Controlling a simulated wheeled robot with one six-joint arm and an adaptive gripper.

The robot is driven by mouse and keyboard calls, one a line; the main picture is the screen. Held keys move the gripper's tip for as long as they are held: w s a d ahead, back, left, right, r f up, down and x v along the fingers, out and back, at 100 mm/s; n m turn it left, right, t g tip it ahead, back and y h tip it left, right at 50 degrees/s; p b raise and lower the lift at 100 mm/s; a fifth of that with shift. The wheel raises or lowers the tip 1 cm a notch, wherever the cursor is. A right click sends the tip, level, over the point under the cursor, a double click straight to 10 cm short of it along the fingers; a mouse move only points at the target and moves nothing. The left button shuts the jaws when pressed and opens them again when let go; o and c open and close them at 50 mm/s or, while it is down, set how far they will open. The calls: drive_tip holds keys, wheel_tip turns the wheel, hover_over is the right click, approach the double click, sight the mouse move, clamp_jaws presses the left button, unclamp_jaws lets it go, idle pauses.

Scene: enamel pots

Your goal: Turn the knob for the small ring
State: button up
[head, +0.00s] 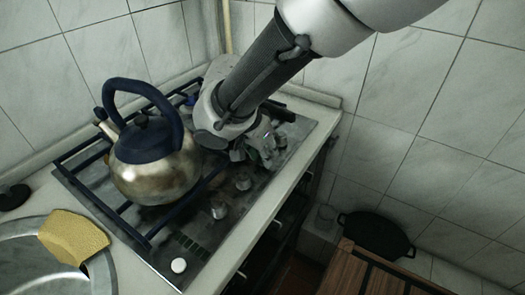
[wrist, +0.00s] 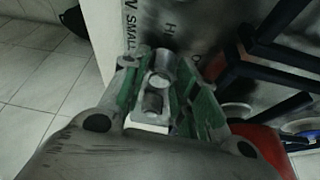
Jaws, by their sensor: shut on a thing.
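My gripper (head: 262,148) is low over the far end of the hob's row of knobs in the head view. In the wrist view, my gripper (wrist: 160,82) has its green-sided fingers on either side of a grey metal knob (wrist: 161,60) and is shut on it. The printed word "SMALL" (wrist: 131,32) stands on the panel beside that knob, with other lettering partly cut off. In the head view the held knob is hidden by my gripper. Two more knobs, a middle one (head: 243,181) and a nearer one (head: 219,209), stand free.
A steel kettle (head: 150,178) with a blue handle stands on the hob's dark grates, left of my arm. A white button (head: 178,265) is at the near corner. A yellow sponge (head: 74,237) lies by the sink. A black pan (head: 376,236) is low at right. Tiled walls close the back.

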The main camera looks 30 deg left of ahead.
drive_tip(key=n+y, duration=0.1)
drive_tip(key=n, duration=0.1)
drive_tip(key=n+y, duration=0.1)
drive_tip(key=n, duration=0.2)
drive_tip(key=shift+d+n, duration=0.2)
drive_tip(key=shift+n, duration=0.1)
drive_tip(key=shift+n+g+y, duration=0.5)
drive_tip(key=shift+n+y, duration=0.3)
drive_tip(key=shift+n, duration=1.4)
drive_tip(key=o, duration=1)
drive_tip(key=shift+r, duration=0.1)
drive_tip(key=v, duration=1.2)
drive_tip(key=shift+w, duration=0.2)
